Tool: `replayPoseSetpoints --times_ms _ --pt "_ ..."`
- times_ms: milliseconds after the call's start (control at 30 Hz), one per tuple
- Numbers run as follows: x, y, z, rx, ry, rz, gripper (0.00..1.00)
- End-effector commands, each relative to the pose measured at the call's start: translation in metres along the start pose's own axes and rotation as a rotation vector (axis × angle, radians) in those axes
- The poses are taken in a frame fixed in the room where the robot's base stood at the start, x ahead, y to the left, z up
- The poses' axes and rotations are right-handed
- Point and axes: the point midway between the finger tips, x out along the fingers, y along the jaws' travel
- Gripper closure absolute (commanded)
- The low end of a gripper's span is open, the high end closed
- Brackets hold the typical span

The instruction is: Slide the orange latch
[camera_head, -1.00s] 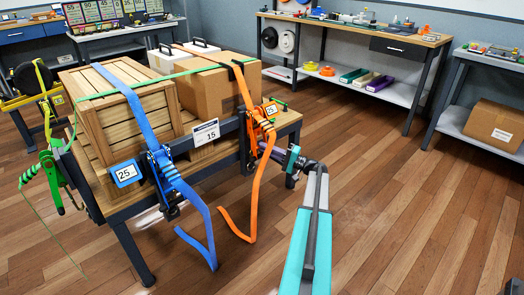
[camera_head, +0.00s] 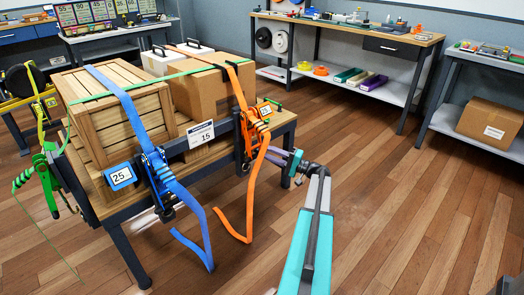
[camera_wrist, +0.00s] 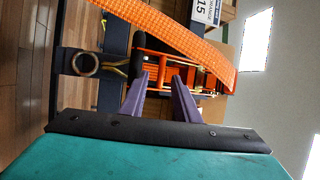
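The orange ratchet buckle (camera_head: 255,118), with its orange strap (camera_head: 250,190) hanging below, is on the front rail of the wooden table. In the wrist view the orange buckle (camera_wrist: 205,78) lies just beyond my fingertips, with the orange strap (camera_wrist: 180,35) curving above it. My gripper (camera_head: 276,155) is to the right of the hanging strap. Its two purple fingers (camera_wrist: 163,78) stand apart in the wrist view, with a gap and nothing clearly held between them. Which part of the buckle is the latch I cannot tell, nor whether the fingers touch it.
A blue buckle (camera_head: 160,172) and strap are on the same rail to the left, and a green buckle (camera_head: 48,175) is at the table's left end. A wooden crate (camera_head: 120,110) and a cardboard box (camera_head: 210,97) sit on the table (camera_head: 95,205). The floor at right is clear.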

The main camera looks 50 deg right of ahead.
Motion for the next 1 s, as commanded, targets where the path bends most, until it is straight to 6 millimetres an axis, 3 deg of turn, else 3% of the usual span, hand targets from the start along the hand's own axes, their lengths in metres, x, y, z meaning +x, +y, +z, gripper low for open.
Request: replayPoseSetpoints --times_ms 533,733,1000 --pt "-0.086 0.000 -0.001 0.000 0.003 0.001 0.71" --pt "-0.101 0.000 -0.001 -0.001 0.000 0.001 0.71" --pt "-0.103 0.000 0.000 -0.001 0.000 0.002 0.71"
